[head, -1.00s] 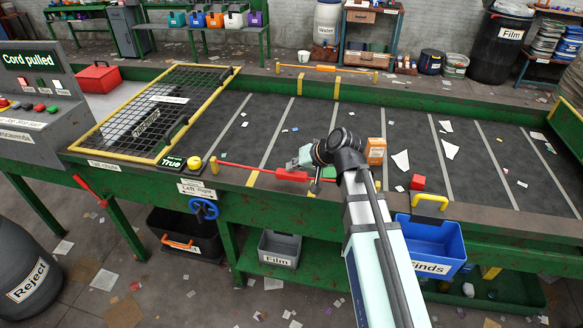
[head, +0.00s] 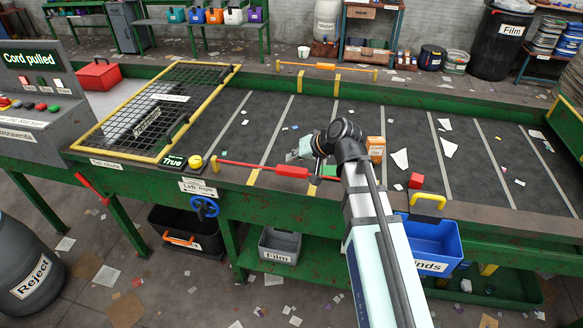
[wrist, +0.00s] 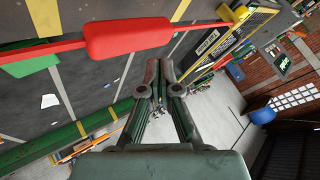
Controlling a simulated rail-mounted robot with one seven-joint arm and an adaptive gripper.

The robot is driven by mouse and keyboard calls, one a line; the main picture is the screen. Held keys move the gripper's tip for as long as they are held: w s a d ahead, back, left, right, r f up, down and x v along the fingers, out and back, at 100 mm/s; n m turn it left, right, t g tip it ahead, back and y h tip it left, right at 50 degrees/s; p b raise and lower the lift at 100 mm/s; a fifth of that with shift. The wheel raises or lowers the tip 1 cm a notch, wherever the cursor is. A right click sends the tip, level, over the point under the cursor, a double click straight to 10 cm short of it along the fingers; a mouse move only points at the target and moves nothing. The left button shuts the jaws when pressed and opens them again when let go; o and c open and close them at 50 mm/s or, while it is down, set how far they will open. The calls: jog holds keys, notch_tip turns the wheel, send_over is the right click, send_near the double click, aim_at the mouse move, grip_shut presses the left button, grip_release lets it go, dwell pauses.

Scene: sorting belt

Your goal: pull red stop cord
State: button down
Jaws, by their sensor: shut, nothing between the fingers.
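The red stop cord (head: 240,165) runs along the near edge of the belt from a yellow post at its left. Its thick red handle (head: 292,172) is at mid-cord, with a green piece (head: 328,171) to the right. In the wrist view the red handle (wrist: 128,38) lies above and left of the fingers, with the green piece (wrist: 30,66) farther left. My gripper (head: 294,155) is just beyond the handle in the head view, over the belt. In the wrist view my gripper (wrist: 160,75) is shut and empty, apart from the handle in the picture.
A blue bin (head: 432,238) hangs in front.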

aim_at(293, 169)
jog(key=shift+r+p, duration=1.2)
jog(key=shift+r, duration=1.05)
